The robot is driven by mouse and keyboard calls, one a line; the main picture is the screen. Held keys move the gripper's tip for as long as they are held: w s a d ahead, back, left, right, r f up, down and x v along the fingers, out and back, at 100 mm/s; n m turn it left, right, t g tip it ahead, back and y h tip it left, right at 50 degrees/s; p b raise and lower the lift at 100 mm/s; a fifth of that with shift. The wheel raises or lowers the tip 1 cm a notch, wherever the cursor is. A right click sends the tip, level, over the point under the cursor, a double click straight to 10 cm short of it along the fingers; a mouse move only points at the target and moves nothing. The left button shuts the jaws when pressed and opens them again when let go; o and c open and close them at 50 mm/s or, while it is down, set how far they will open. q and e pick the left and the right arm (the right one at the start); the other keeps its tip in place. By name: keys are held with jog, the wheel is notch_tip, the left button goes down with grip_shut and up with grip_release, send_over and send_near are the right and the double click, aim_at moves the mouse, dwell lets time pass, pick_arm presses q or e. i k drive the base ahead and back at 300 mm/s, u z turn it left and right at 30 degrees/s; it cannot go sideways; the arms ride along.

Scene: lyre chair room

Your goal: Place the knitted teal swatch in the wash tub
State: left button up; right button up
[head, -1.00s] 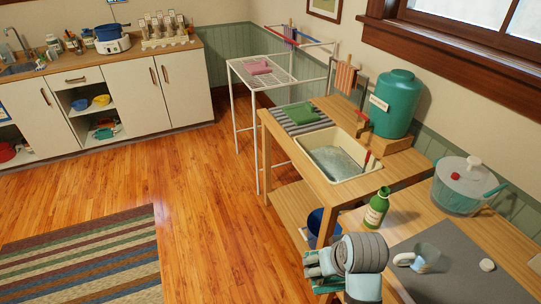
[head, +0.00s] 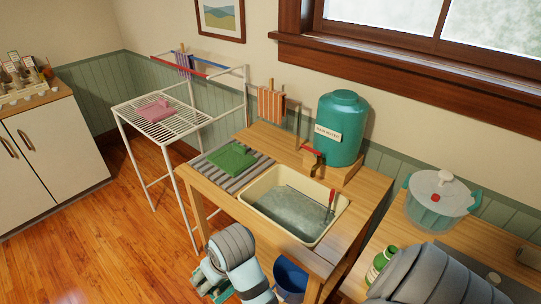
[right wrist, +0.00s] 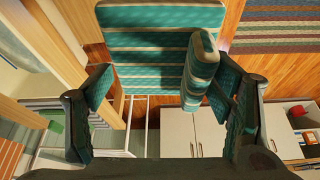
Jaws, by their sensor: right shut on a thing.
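The wash tub (head: 262,212) is a cream basin of water set in the wooden stand, with a red-handled tool at its right side. My right gripper (head: 212,282) is in front of the stand, outside and below the tub's rim. It is shut on the knitted teal swatch (head: 203,284), which is mostly hidden by my wrist in the head view. In the right wrist view the swatch (right wrist: 150,55) is teal with cream stripes, between the fingers of my right gripper (right wrist: 165,95), with a thick part along the right finger. My left gripper is out of view.
A green cloth (head: 231,158) lies on the striped mat (head: 240,180) left of the tub. A teal water tank (head: 342,125) stands behind it. A white drying rack (head: 175,125) is at left. A blue bucket (head: 290,278) is below. A green bottle (head: 380,263) stands right.

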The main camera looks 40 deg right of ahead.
aim_at(282, 221)
jog(key=z, duration=0.75)
jog(key=i, duration=1.3)
jog(key=z, duration=1)
